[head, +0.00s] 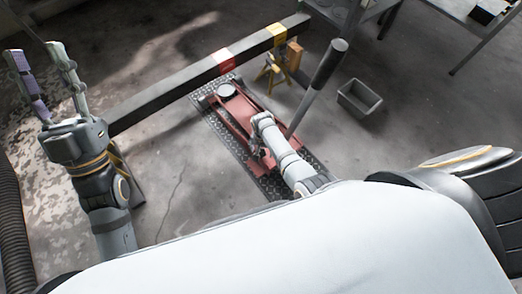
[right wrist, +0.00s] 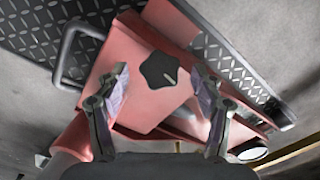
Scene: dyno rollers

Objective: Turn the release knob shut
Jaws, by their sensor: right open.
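The release knob (right wrist: 158,70) is a black, lobed knob with a pale line mark, on the red floor jack (right wrist: 127,65). In the right wrist view it lies between and slightly beyond the fingertips of my right gripper (right wrist: 160,80). That gripper is open, with a visible gap on each side of the knob. My left gripper (head: 38,62) is raised at the far left, open and empty, away from the jack.
The jack rests on a dark tread plate (head: 221,134). Its long handle (head: 327,66) rises to the right. A long beam (head: 170,93) crosses behind, near a yellow stand (head: 273,72). A grey bin (head: 359,98) sits right, with bare floor around it.

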